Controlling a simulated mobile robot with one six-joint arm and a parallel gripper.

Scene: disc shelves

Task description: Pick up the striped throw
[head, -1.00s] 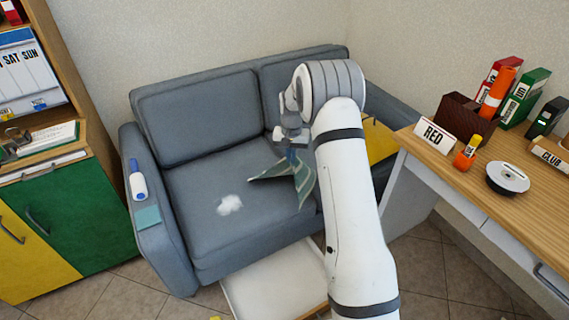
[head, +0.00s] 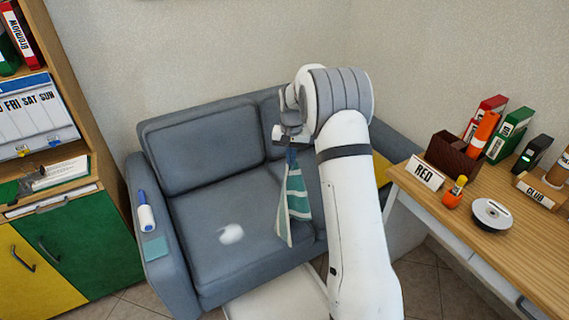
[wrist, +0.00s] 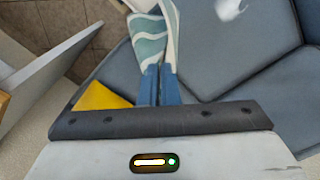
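The striped throw (head: 293,205), green and white, hangs down from my gripper (head: 291,150) in front of the sofa. In the wrist view the throw (wrist: 152,40) comes out from between the blue fingers of my gripper (wrist: 158,82), which are close together on it. In the head view the throw hangs in a narrow fold over the sofa seat. I cannot tell whether its lower tip touches the seat.
The grey-blue sofa (head: 205,145) holds a white fluffy lump (head: 231,233) on its seat. A blue-and-white bottle-like item (head: 146,212) and a teal square (head: 154,248) lie on its left arm. A wooden desk (head: 470,240) stands right, a cabinet (head: 90,240) left.

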